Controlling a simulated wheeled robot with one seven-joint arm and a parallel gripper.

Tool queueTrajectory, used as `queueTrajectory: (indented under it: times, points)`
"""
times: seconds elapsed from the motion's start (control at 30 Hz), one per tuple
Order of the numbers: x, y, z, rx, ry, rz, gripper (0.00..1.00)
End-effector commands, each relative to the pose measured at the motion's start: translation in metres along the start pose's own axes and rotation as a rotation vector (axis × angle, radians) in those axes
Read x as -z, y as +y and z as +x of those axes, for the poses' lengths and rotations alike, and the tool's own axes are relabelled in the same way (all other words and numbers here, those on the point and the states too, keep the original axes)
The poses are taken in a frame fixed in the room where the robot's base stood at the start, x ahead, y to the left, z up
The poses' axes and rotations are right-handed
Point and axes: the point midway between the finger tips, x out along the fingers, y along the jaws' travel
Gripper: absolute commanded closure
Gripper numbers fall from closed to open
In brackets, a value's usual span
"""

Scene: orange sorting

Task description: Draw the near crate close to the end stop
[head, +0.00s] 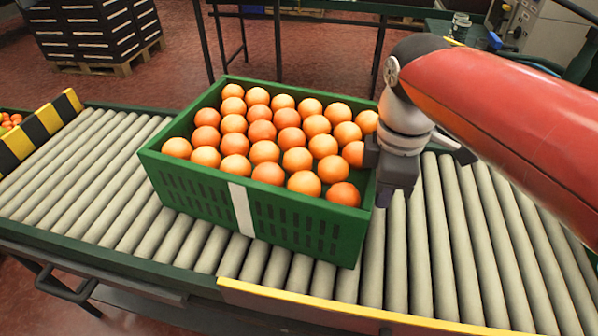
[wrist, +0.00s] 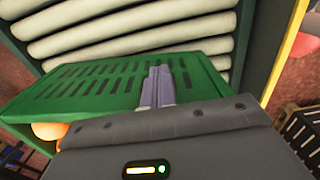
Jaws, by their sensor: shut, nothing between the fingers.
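The green crate (head: 190,195), full of oranges (head: 285,140), sits on the roller conveyor (head: 90,200). It has a white strip on its front wall and sits a little askew to the rollers. The black-and-yellow striped end stop (head: 42,130) is at the left end, with several bare rollers between it and the crate. My gripper (head: 396,188) is shut and empty at the crate's right end, pointing down just outside that wall. In the wrist view the closed fingers (wrist: 158,84) overlap the slotted green wall (wrist: 95,92); I cannot tell whether they touch it.
A green rail (head: 120,268) and a yellow rail (head: 340,312) edge the conveyor's front. Rollers right of the crate are bare. Fruit (head: 10,120) shows beyond the end stop. Stacked dark crates (head: 90,30) stand on a pallet behind. A metal frame stands behind the conveyor.

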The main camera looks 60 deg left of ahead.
Motion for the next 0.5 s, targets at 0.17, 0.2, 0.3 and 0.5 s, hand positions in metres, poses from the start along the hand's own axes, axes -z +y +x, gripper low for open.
queueTrajectory:
  times: [0.17, 0.2, 0.3, 0.5]
  points:
    - [0.026, 0.000, 0.000, -0.002, 0.003, -0.006, 1.00]
    - [0.031, 0.000, 0.000, -0.002, 0.003, -0.005, 1.00]
    - [0.044, 0.000, 0.001, -0.001, 0.003, -0.005, 1.00]
    - [0.070, 0.000, 0.001, -0.001, 0.003, -0.005, 1.00]
